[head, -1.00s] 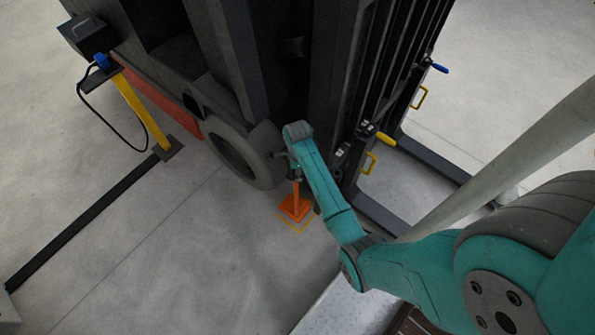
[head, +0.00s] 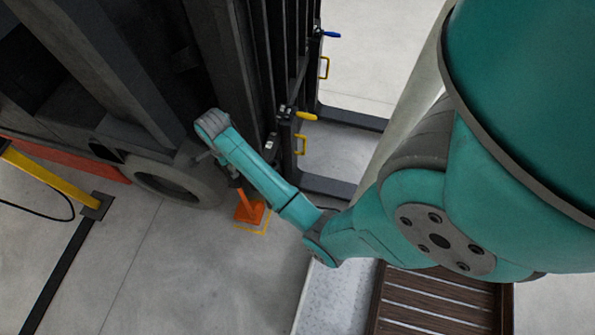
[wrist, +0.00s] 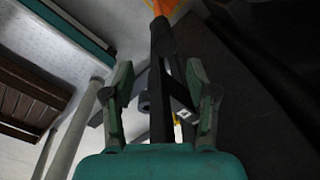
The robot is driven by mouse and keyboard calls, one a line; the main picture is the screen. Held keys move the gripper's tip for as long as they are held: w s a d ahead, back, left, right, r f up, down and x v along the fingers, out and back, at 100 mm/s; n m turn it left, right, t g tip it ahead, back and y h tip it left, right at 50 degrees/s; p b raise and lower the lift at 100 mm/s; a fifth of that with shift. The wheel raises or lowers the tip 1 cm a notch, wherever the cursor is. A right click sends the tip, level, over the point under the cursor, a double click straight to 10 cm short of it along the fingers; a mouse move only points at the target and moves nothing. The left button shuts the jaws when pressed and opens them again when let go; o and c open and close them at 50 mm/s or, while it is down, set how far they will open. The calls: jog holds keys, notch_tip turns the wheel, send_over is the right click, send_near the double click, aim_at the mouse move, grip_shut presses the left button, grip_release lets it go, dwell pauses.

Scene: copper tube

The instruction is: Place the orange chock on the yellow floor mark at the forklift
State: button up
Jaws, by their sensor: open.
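The orange chock (head: 250,211) stands on the floor beside the forklift wheel, with an upright post on it. The yellow floor mark (head: 264,226) shows as a thin outline along the chock's right and lower sides; the rest is hidden. My gripper (head: 237,182) is just above the chock, at the top of its post, partly hidden by my arm. In the wrist view my gripper (wrist: 160,82) has its fingers apart, with a dark bar between them. Orange of the chock (wrist: 172,7) shows at the top edge there. I cannot tell whether the fingers touch the post.
The dark forklift (head: 130,70) and its wheel (head: 170,178) stand close to the left of my gripper. Its mast and a yellow-handled lever (head: 306,116) are to the right. A yellow post (head: 50,178) stands at the far left. Floor in front is clear.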

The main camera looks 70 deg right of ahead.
jog(key=s+a+f+n+t, duration=0.3)
jog(key=s+a+f+n, duration=0.3)
jog(key=s+a, duration=0.15)
jog(key=s+a+r+n+t+h, duration=0.1)
jog(key=s+a+r+n+t, duration=0.25)
jog(key=s+a+n, duration=0.45)
jog(key=s+a+r+n+t, duration=0.2)
jog(key=s+r+n+t, duration=0.2)
jog(key=r, duration=0.8)
jog(key=s+a+r+n+t+y, duration=0.1)
jog(key=s+a+r+n+t, duration=0.2)
jog(key=s+r+n, duration=0.5)
jog(key=s+r+t, duration=0.1)
jog(key=s+r, duration=0.3)
jog(key=shift+a, duration=0.3)
